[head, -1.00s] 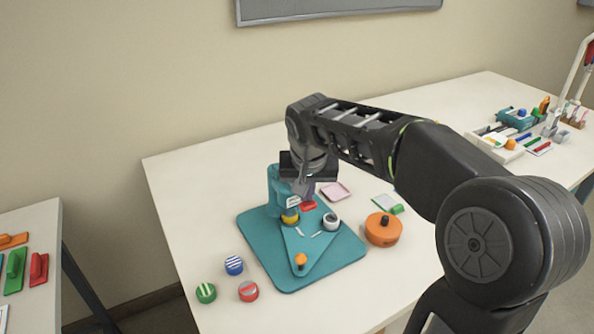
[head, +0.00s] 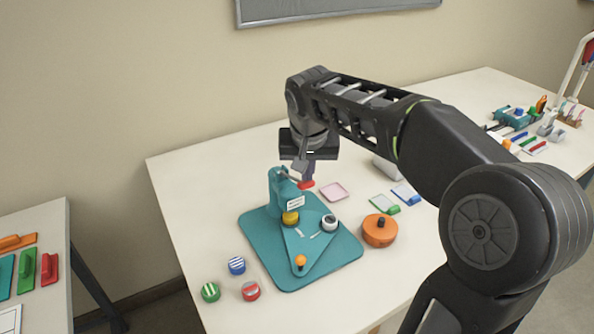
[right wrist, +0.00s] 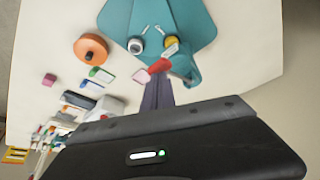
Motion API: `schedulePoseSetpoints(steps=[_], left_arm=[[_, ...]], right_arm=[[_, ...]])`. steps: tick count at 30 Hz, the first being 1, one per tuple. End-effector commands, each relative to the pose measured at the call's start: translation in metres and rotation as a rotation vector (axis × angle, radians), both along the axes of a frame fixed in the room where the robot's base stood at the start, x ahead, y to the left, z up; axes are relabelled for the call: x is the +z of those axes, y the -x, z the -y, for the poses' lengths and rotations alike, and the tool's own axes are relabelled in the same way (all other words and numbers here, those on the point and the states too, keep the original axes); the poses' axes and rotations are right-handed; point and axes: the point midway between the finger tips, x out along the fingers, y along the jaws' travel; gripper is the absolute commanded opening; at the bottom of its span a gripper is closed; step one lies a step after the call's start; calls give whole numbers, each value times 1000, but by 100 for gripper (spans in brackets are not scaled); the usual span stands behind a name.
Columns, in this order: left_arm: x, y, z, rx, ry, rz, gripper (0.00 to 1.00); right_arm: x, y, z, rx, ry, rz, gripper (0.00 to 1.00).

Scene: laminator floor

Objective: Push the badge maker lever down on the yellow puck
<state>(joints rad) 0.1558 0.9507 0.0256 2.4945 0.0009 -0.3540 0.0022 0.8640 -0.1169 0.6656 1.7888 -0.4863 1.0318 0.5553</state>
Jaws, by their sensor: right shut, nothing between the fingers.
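The teal badge maker (head: 279,188) stands on a teal base plate (head: 345,250), with its red-tipped lever (head: 306,185) raised. The yellow puck (head: 291,218) sits low in front of the column, below the lever; it also shows in the right wrist view (right wrist: 170,42). My right gripper (head: 303,178) is shut and empty, pointing down just above the red lever tip. In the right wrist view the fingers (right wrist: 158,88) end close by the red tip (right wrist: 159,65); I cannot tell whether they touch. My left gripper is out of view.
A white-grey puck (head: 329,222) and an orange knob (head: 300,260) are on the plate. A round orange object (head: 380,230) stands to its right. Green (head: 210,291), blue (head: 237,265) and red (head: 250,290) striped pucks lie to the left. A pink square (head: 334,191) lies behind.

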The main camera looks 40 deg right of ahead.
Motion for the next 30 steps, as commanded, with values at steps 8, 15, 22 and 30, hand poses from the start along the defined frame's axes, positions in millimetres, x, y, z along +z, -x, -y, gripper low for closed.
schedulePoseSetpoints(steps=[8,15,22,30], left_arm=[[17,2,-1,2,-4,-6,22],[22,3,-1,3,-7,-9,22],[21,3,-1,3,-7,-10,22],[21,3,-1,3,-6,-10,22]], right_arm=[[25,0,0,1,0,0,0],[34,0,0,0,0,0,0],[33,0,0,0,0,0,0],[33,0,0,0,0,0,0]])
